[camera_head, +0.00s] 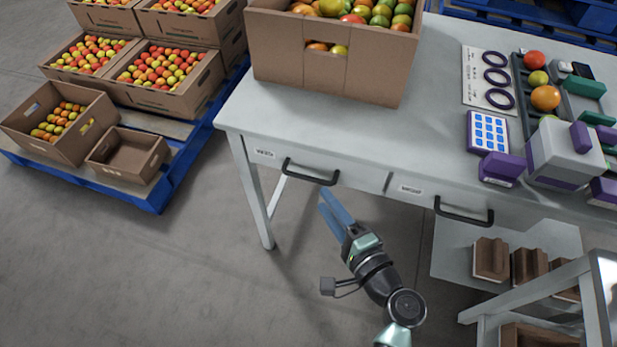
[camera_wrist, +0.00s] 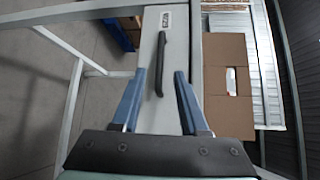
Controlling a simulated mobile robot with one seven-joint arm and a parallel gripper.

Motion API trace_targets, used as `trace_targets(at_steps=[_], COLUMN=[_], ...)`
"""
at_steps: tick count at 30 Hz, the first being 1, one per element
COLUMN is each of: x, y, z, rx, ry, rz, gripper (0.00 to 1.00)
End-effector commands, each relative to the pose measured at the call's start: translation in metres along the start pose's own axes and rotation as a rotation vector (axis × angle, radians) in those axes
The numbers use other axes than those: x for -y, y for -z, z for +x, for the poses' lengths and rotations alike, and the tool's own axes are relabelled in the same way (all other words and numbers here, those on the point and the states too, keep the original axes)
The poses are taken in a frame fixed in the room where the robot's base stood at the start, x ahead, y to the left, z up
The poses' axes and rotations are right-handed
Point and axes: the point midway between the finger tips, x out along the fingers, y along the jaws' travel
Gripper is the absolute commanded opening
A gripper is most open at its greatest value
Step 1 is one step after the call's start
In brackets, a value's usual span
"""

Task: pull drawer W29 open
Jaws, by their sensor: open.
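The white table (camera_head: 431,92) has two drawer fronts side by side, each with a black bar handle and a small label. The labels are too small to read surely, so I cannot tell which is W29. The left drawer (camera_head: 357,182) has its handle (camera_head: 311,173) in the middle and looks shut. The right drawer's handle (camera_head: 463,213) is farther right. My gripper (camera_head: 328,200) is open and empty, just in front of the left handle and apart from it. In the wrist view a handle (camera_wrist: 159,64) shows between my open fingers (camera_wrist: 160,76), with a label above it.
A cardboard box of tomatoes (camera_head: 325,65) stands on the table above the left drawer. A purple-and-white device (camera_head: 560,157) stands at the right. A blue pallet with crates (camera_head: 146,198) is at the left. Brown blocks (camera_head: 490,259) lie on a lower shelf. The floor before the left drawer is clear.

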Motion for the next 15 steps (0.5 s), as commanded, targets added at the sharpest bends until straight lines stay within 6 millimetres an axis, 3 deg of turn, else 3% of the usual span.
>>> trace_targets(at_steps=[6, 15], x=[-0.001, -0.001], y=[0.000, 0.000], z=[0.048, 0.082], rx=[0.003, 0.000], ry=[0.000, -0.001], rz=[-0.003, -0.002], gripper=[0.44, 0.44])
